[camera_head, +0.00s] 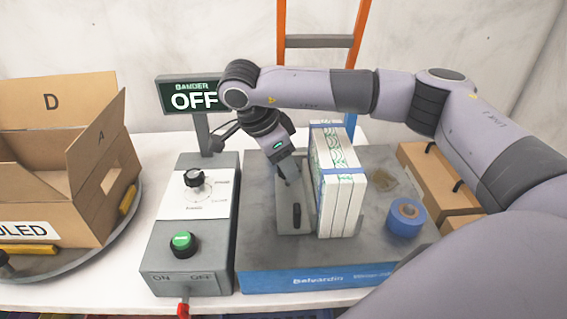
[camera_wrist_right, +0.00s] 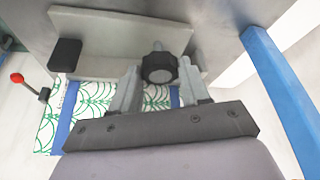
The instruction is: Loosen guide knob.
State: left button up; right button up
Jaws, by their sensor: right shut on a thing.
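The guide is a grey upright plate (camera_head: 291,212) on the machine bed, just left of a stack of white boards. Its black ribbed guide knob (camera_wrist_right: 159,68) shows in the right wrist view, on a short stem at the plate. My right gripper (camera_head: 290,181) reaches down to the guide from above. In the wrist view my right gripper (camera_wrist_right: 160,82) has one finger on each side of the knob and is shut on it. In the head view the knob is hard to make out behind the fingers. My left gripper is not in view.
White boards with green print (camera_head: 338,185) and a blue band stand close to the guide. A blue tape roll (camera_head: 406,217) lies at right. A control box (camera_head: 190,225) and a screen reading OFF (camera_head: 190,96) are at left, beyond them an open carton (camera_head: 60,170).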

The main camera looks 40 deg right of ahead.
jog(key=n+t+b, duration=0.1)
jog(key=n, duration=0.1)
jog(key=n+t+b, duration=0.1)
jog(key=n, duration=0.2)
jog(key=shift+s+f+n, duration=0.1)
jog(key=shift+s+n, duration=0.1)
jog(key=shift+n, duration=0.1)
jog(key=shift+s+d+n+t+y+b, duration=0.1)
jog(key=shift+n+t+y+b, duration=0.4)
jog(key=shift+n, duration=0.6)
jog(key=shift+s+n+t+y+b, duration=0.15)
jog(key=shift+n+t+b, duration=0.25)
jog(key=shift+n+b, duration=0.5)
jog(key=shift+n, duration=0.4)
jog(key=o, duration=1.1)
jog(key=shift+w, duration=0.1)
jog(key=shift+c, duration=0.2)
jog(key=shift+p, duration=0.3)
